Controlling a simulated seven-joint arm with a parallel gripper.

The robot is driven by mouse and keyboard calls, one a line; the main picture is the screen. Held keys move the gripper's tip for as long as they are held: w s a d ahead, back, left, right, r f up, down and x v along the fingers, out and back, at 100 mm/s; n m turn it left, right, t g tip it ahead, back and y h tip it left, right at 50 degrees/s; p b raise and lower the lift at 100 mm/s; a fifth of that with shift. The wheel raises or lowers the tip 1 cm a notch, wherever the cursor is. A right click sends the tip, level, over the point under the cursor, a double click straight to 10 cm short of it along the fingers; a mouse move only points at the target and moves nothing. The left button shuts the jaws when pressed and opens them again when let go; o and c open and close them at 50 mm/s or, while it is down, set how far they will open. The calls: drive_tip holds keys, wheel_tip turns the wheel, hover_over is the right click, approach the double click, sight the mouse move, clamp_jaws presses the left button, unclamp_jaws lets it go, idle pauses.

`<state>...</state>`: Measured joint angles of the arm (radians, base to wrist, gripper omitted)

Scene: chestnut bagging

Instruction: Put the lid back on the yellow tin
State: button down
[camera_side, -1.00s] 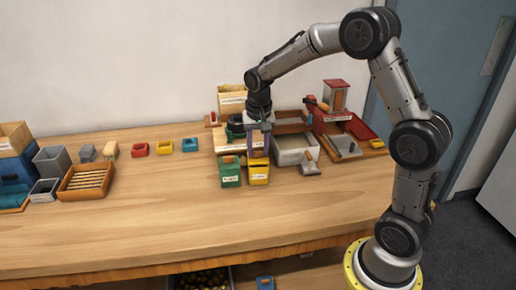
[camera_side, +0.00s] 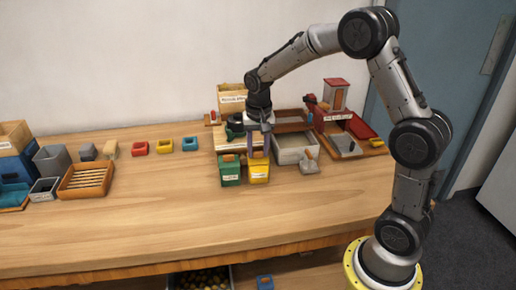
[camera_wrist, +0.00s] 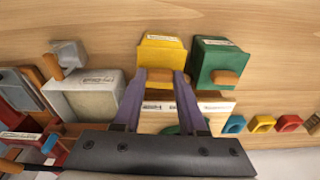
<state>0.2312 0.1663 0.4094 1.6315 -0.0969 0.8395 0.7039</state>
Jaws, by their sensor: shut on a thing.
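The yellow tin (camera_side: 259,176) stands upright on the wooden table, just right of the green tin (camera_side: 230,174). My gripper (camera_side: 258,152) points down directly above the yellow tin. In the wrist view its two purple fingers (camera_wrist: 161,77) are shut on the brown wooden handle (camera_wrist: 160,75) of the yellow lid (camera_wrist: 160,56). The lid is at the tin's top; I cannot tell whether it is seated or slightly raised. The green tin has a similar wooden handle (camera_wrist: 225,77) on its top and stands close beside, apart from the fingers.
A grey bin (camera_side: 296,150) and a metal scoop (camera_side: 309,166) are to the right. Wooden box and red-roofed stand (camera_side: 336,97) are behind. Small red, yellow and blue trays (camera_side: 165,147) lie to the left. The table front is clear.

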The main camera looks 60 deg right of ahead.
idle(0.4)
unclamp_jaws()
idle(0.4)
drive_tip(key=shift+r, duration=3.45)
clamp_jaws()
